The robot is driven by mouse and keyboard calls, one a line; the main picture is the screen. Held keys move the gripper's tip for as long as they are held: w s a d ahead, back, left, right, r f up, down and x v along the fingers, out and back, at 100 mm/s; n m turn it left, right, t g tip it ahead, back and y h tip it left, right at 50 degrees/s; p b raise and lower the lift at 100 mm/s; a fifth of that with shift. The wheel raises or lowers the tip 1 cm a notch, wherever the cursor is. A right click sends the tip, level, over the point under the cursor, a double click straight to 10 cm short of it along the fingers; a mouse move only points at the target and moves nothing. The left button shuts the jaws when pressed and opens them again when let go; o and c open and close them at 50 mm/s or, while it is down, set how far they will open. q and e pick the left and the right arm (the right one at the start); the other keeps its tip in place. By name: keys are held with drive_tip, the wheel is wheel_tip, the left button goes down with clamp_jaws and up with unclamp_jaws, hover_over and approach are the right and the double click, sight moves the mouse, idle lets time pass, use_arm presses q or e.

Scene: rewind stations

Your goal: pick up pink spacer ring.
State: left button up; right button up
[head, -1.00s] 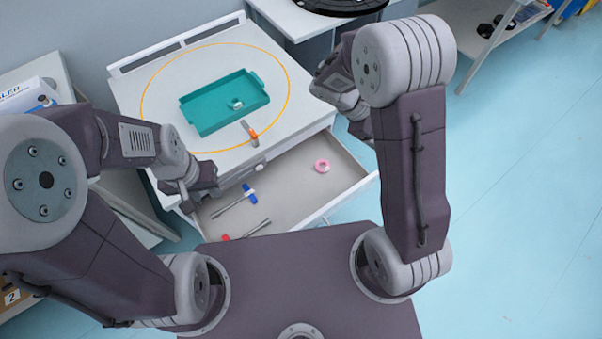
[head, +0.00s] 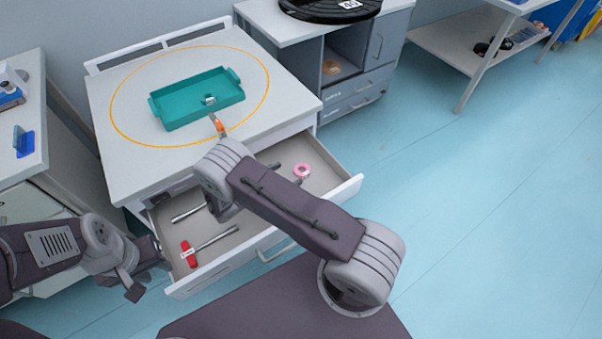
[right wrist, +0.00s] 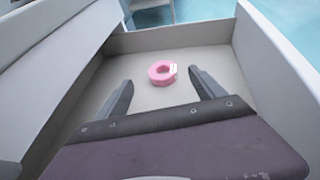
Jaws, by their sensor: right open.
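The pink spacer ring (head: 302,170) lies flat on the floor of the open drawer (head: 233,240), toward its right end. In the right wrist view the ring (right wrist: 162,73) has a small white label and lies ahead, between the lines of my fingers. My right gripper (right wrist: 160,78) is open and empty, pointing at the ring; the ring looks clear of both fingers. In the head view my right arm crosses over the drawer and mostly hides that gripper. My left gripper (head: 150,277) is outside the drawer's front left corner; its jaw state is unclear.
A red-handled tool (head: 189,254) and another metal shaft (head: 188,213) lie in the drawer's left part. A teal tray (head: 172,123) sits on the worktop above, with an orange-tipped item (head: 217,125) in front of it. Drawer walls (right wrist: 178,39) surround the ring.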

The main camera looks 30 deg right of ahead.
sight(305, 168)
drive_tip(key=shift+x, duration=1.25)
drive_tip(key=x, duration=0.2)
drive_tip(key=b+x, duration=0.1)
drive_tip(key=x, duration=0.2)
drive_tip(key=shift+s+f, duration=0.2)
drive_tip(key=shift+f, duration=0.2)
drive_tip(key=shift+a, duration=0.1)
drive_tip(key=c, duration=1.5)
